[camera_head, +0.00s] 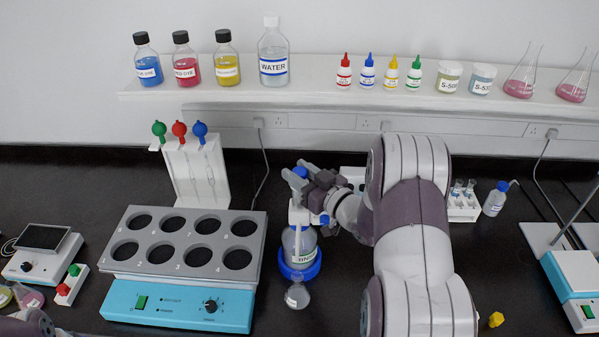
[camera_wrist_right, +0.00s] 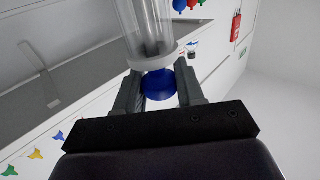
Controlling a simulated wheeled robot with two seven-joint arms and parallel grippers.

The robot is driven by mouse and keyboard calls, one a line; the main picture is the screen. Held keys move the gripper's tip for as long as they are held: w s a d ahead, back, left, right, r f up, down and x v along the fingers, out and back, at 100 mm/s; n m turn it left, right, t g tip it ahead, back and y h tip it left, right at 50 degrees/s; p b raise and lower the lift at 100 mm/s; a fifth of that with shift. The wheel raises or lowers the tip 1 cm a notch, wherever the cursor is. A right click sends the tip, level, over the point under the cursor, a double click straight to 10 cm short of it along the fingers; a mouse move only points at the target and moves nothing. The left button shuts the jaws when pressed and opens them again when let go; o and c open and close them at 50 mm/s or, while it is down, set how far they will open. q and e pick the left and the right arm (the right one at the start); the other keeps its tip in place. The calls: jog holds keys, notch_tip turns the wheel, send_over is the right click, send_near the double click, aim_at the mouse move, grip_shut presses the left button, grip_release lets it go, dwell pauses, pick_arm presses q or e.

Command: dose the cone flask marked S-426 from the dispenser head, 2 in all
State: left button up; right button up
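The dispenser bottle (camera_head: 291,246) stands in a blue ring just right of the grey heating block, with the white dispenser head (camera_head: 297,215) on top. My right gripper (camera_head: 307,180) is at the top of the head; in the right wrist view its fingers (camera_wrist_right: 160,88) are closed around the blue knob (camera_wrist_right: 158,85), beside the clear cylinder (camera_wrist_right: 147,25). A small flask (camera_head: 297,296) with a pale label stands directly in front of the bottle; its mark is too small to read. My left gripper is out of view; only part of my left arm shows at the bottom left corner.
The grey block with several empty wells (camera_head: 190,225) stands left. A rack (camera_head: 462,207) with small vials and a wash bottle (camera_head: 495,199) is at the right. The shelf (camera_head: 320,97) behind holds bottles, droppers, jars and flasks. A small yellow object (camera_head: 496,319) lies front right.

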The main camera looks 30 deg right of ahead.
grip_shut()
jog(key=shift+r, duration=0.5)
jog(key=o, duration=0.5)
grip_release()
jog(key=shift+o, duration=0.2)
jog(key=shift+s+d+f, duration=0.1)
jog(key=shift+s+d, duration=0.05)
jog(key=shift+s, duration=0.15)
jog(key=b+v, duration=0.3)
jog(key=v, duration=0.9)
jog(key=shift+b, duration=0.3)
